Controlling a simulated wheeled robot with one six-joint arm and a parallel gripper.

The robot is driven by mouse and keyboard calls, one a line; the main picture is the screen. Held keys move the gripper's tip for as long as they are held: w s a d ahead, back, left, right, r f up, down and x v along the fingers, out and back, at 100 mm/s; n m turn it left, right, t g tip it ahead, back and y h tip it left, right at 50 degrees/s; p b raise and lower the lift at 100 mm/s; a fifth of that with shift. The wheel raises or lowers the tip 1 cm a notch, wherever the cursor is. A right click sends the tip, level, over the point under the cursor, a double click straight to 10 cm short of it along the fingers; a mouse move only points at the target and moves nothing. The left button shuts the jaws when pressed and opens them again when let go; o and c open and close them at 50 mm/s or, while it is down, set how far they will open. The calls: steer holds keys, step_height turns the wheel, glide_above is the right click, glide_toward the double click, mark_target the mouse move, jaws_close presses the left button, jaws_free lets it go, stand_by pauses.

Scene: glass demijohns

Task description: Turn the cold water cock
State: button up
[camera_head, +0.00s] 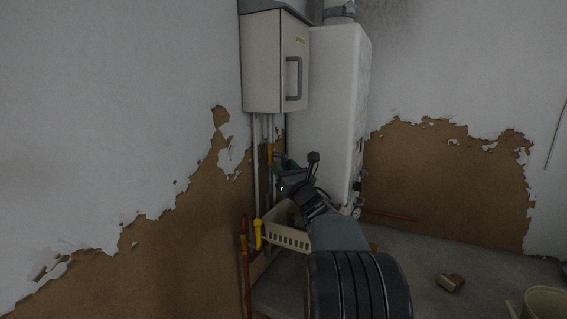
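My arm reaches up from the bottom of the picture toward the pipes beside the white boiler. My gripper (284,183) is dark and small at the arm's far end, by the wall below the cabinet. Its fingers are blurred into the dark background, so I cannot tell open from shut or whether it touches anything. A yellow handle (258,234) stands upright on a pipe at the lower left of the arm.
A beige cabinet (273,65) with a grey handle hangs above, next to the white boiler (337,110). A cream slotted basket (287,236) is close beside my arm. A copper-coloured pipe (246,275) rises at left. A small brown block (451,283) lies on the grey surface at right.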

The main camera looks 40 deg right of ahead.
steer(key=shift+w+r, duration=0.15)
steer(key=shift+w, duration=0.2)
jaws_close()
stand_by(0.4)
